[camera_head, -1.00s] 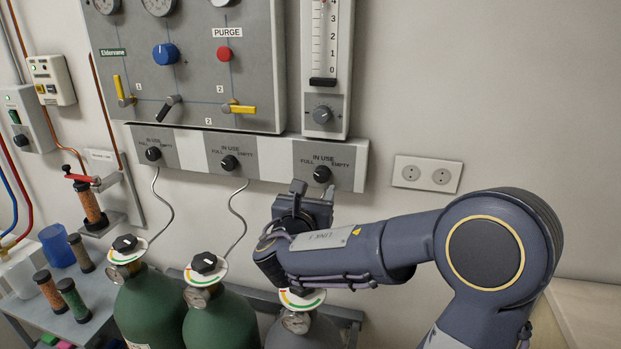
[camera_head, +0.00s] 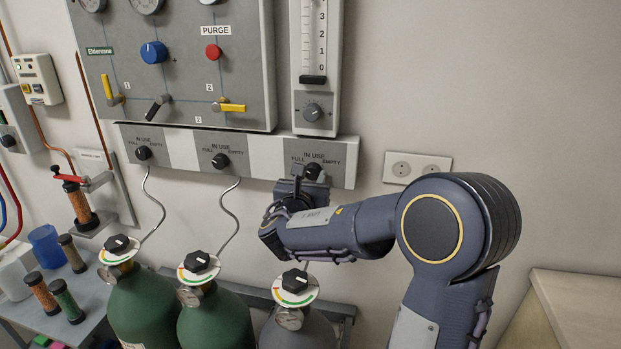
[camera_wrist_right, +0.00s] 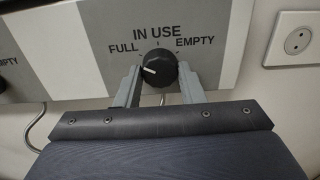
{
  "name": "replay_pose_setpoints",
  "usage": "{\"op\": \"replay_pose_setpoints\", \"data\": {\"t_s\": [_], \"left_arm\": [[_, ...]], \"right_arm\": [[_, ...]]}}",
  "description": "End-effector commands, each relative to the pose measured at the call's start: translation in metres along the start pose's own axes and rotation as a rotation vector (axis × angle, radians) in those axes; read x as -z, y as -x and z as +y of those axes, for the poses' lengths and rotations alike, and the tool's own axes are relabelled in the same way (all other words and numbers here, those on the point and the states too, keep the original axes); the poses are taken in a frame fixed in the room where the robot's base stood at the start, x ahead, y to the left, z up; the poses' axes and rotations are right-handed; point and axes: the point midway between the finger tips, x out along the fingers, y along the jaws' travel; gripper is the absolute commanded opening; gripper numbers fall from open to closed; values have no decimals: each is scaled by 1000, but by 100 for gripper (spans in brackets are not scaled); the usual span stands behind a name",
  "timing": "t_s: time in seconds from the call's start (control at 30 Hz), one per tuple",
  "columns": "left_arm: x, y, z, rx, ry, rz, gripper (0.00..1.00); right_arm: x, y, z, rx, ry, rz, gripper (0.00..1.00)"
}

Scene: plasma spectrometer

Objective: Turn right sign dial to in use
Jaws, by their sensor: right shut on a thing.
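The right sign dial (camera_head: 315,171) is a black round knob on the grey right-hand sign plate (camera_head: 330,152), marked FULL, IN USE and EMPTY. In the right wrist view the dial (camera_wrist_right: 158,68) has a white pointer line aimed left, a little below the word FULL. My right gripper (camera_head: 305,172) is at the dial, with one finger on each side of it. In the wrist view the gripper (camera_wrist_right: 159,82) is shut on the dial, its fingers reaching up from below. My left gripper is not in view.
Two similar dials (camera_head: 143,153) (camera_head: 220,161) sit on the same strip to the left. Gas cylinders (camera_head: 220,315) stand below, with a grey one (camera_head: 300,335) under my right arm. A flowmeter (camera_head: 313,112) is above the dial. A wall socket (camera_head: 418,167) is to the right.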

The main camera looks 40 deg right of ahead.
Motion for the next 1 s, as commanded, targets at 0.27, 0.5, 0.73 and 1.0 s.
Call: {"op": "replay_pose_setpoints", "data": {"t_s": [0.27,0.5,0.73,1.0], "left_arm": [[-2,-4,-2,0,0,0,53],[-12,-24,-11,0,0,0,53],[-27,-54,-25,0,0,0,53],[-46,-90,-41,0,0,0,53]], "right_arm": [[2,0,0,1,-21,0,12],[5,0,0,1,-130,-2,12],[8,0,0,0,-324,-2,12],[8,0,1,0,-579,-2,12]]}}
